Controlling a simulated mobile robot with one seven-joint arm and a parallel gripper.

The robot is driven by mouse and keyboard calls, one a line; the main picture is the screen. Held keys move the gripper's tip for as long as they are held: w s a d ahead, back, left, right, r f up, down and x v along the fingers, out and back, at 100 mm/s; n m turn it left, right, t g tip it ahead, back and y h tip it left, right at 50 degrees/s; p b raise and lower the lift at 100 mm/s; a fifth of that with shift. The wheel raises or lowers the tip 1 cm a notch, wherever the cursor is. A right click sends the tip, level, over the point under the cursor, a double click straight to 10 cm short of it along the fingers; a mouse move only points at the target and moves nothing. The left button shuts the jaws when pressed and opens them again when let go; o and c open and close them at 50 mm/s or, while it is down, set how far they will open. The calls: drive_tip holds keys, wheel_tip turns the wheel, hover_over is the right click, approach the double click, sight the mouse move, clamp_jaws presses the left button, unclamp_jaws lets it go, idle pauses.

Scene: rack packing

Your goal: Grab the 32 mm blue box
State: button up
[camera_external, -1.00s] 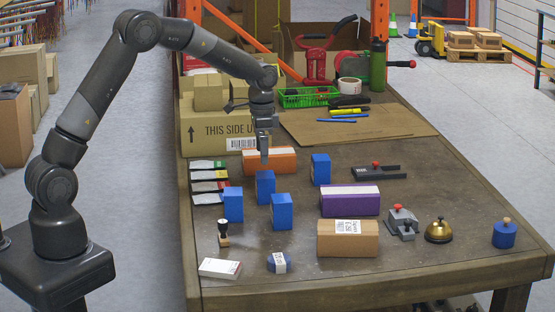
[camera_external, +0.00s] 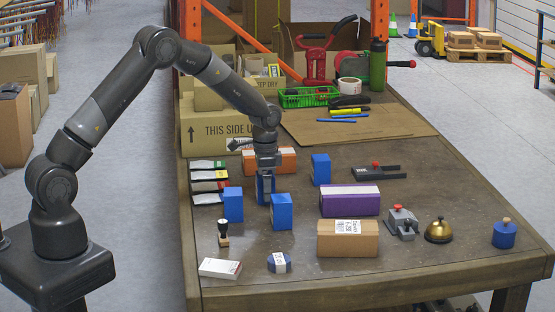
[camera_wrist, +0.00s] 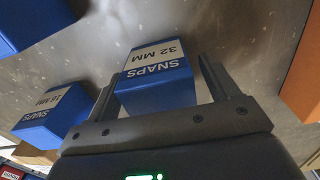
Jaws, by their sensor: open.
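The blue box (camera_wrist: 155,85) labelled "SNAPS 32 MM" stands between the fingers of my gripper (camera_wrist: 161,70) in the wrist view. The fingers are open, one on each side of it, with a visible gap at the right finger. In the external view my gripper (camera_external: 266,188) is lowered over this box, which is mostly hidden behind the fingers. The box rests on the table.
Three other blue boxes stand nearby: one left (camera_external: 233,205), one in front (camera_external: 281,212) and one to the right behind (camera_external: 320,169). An orange box (camera_external: 284,160) lies close behind. A purple box (camera_external: 349,202) lies to the right.

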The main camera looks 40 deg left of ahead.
drive_tip(key=shift+f, duration=0.15)
drive_tip(key=shift+c, duration=0.2)
drive_tip(key=c, duration=1)
drive_tip(key=shift+c, duration=0.5)
